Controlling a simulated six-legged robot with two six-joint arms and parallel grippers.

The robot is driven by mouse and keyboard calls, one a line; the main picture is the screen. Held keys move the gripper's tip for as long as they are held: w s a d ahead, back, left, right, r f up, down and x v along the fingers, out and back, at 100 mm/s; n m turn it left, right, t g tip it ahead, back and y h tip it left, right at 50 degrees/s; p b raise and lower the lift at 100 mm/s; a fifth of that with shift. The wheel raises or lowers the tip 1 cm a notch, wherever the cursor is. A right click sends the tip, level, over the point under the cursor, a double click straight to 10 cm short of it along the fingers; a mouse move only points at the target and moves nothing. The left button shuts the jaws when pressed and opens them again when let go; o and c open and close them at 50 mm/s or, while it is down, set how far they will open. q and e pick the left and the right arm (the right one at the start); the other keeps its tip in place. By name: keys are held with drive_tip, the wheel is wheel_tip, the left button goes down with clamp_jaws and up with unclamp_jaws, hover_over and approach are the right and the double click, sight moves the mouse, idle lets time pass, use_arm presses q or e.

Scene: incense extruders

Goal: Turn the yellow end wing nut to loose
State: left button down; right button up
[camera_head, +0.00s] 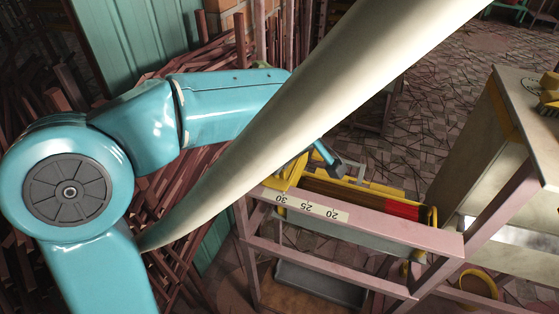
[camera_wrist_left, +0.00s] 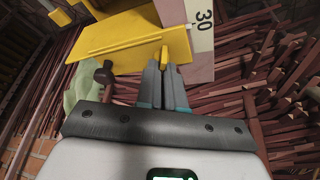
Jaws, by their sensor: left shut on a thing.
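In the left wrist view, a small yellow wing nut (camera_wrist_left: 164,55) stands out from the yellow end plate (camera_wrist_left: 125,38). My left gripper (camera_wrist_left: 162,70) is shut on it at the fingertips, and the fingers hide part of it. The wing nut's turn angle is hard to tell. In the head view, the yellow end plate (camera_head: 289,174) is at the left end of the extruder, by the scale's 30 mark. A pale curved shape (camera_head: 300,120) hides my left gripper and the wing nut there. My right gripper is not in view.
The numbered scale (camera_head: 311,208) runs along the pink frame (camera_head: 370,231). A dark blue bar (camera_head: 328,158) stands near the end plate. Reddish sticks (camera_wrist_left: 255,85) pile behind and right of the fingers.

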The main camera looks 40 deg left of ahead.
use_arm(q)
drive_tip(key=shift+f, duration=0.1)
drive_tip(key=c, duration=1.3)
unclamp_jaws()
drive_tip(key=shift+o, duration=0.2)
drive_tip(key=p+v, duration=0.4)
drive_tip(key=v, duration=1.2)
drive_tip(key=shift+r, duration=0.25)
